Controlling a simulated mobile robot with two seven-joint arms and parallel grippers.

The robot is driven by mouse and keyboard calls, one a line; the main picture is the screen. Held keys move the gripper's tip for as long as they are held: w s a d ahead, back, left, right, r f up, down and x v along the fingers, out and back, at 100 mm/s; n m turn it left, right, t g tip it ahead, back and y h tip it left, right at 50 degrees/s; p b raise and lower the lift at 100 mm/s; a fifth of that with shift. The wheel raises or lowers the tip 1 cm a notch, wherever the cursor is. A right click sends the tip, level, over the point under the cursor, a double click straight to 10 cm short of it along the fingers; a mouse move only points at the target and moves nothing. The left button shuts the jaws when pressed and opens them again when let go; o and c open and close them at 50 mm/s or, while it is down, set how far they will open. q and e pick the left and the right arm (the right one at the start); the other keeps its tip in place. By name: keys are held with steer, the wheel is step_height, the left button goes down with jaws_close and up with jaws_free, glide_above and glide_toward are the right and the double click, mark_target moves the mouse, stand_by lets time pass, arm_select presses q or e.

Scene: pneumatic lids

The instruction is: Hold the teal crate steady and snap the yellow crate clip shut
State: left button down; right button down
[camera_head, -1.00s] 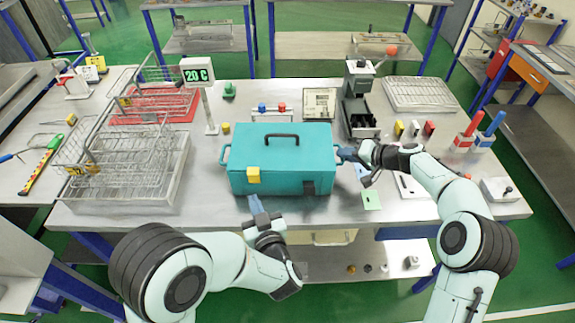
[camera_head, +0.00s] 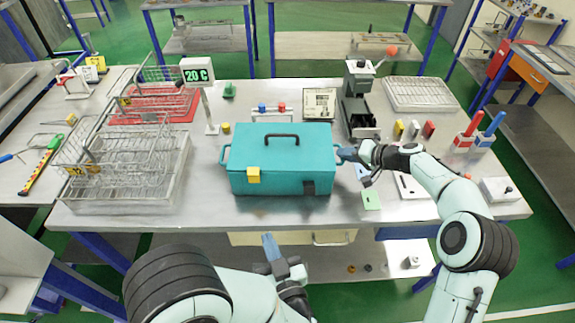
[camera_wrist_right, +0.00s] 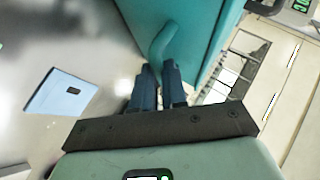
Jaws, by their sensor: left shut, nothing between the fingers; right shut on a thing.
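The teal crate (camera_head: 281,160) stands on the steel table, lid down, with a black handle on top. The yellow crate clip (camera_head: 253,175) is on its front face at the left. A dark clip (camera_head: 309,187) sits at the front right. My right gripper (camera_head: 346,154) is shut on the crate's right side handle (camera_wrist_right: 163,42); its blue fingers (camera_wrist_right: 159,80) show around the handle in the right wrist view. My left gripper (camera_head: 268,240) is shut and empty, in front of the table's front edge, below and apart from the crate. Whether the yellow clip is fully flush I cannot tell.
Wire baskets (camera_head: 120,160) stand left of the crate. A display sign (camera_head: 197,75) reading 20 C stands behind left. A dark-green press-like device (camera_head: 357,95) stands behind right. The table strip before the crate is clear.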

steer(key=c, duration=1.1)
jaws_free()
